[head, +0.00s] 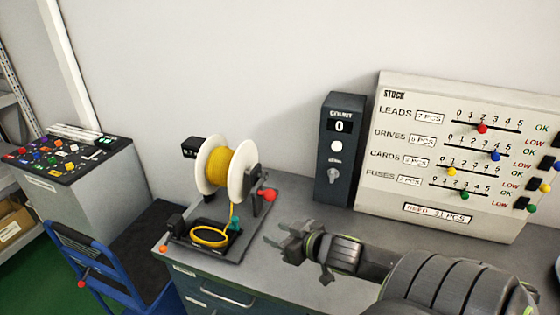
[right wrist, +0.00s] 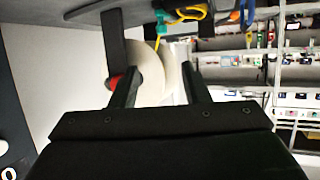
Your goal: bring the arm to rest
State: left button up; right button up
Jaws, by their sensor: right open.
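My right arm reaches in from the lower right of the head view, over the grey bench (head: 300,205). My right gripper (head: 274,235) is open and empty, with its fingers pointing left, to the right of the spool stand. In the right wrist view its two fingers (right wrist: 160,85) are spread apart with nothing held between them. The white spool (right wrist: 150,70) shows behind the fingers in that view. My left gripper and arm are not in view.
A spool of yellow wire (head: 218,168) stands on the bench with a yellow coil (head: 209,237) below it. A dark counter box (head: 338,150) reads 0. A STOCK board (head: 440,160) leans at the wall. A blue cart (head: 85,255) and a control panel (head: 55,150) are left.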

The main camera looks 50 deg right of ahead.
dwell(0.4)
jog(key=s+a+f+g, duration=0.1)
jog(key=s+f, duration=0.1)
jog(key=s, duration=0.1)
jog(key=s+a+f+g+h, duration=0.1)
jog(key=s+f+g, duration=0.1)
jog(key=s, duration=0.1)
jog(key=s+a+f+m+g+h, duration=0.1)
jog(key=s+a+f, duration=0.1)
jog(key=s+f, duration=0.1)
jog(key=shift+g, duration=0.4)
jog(key=s+a+f+g, duration=0.3)
jog(key=s+a+g, duration=0.25)
jog(key=s, duration=0.45)
notch_tip(320, 180, down, 28)
jog(key=f+b, duration=0.1)
jog(key=b, duration=0.2)
jog(key=s+f+g+y+b, duration=0.1)
jog(key=s+f+g+b, duration=0.1)
jog(key=s+f, duration=1.2)
notch_tip(320, 180, down, 3)
jog(key=shift+s+a+r, duration=0.2)
jog(key=shift+s, duration=0.05)
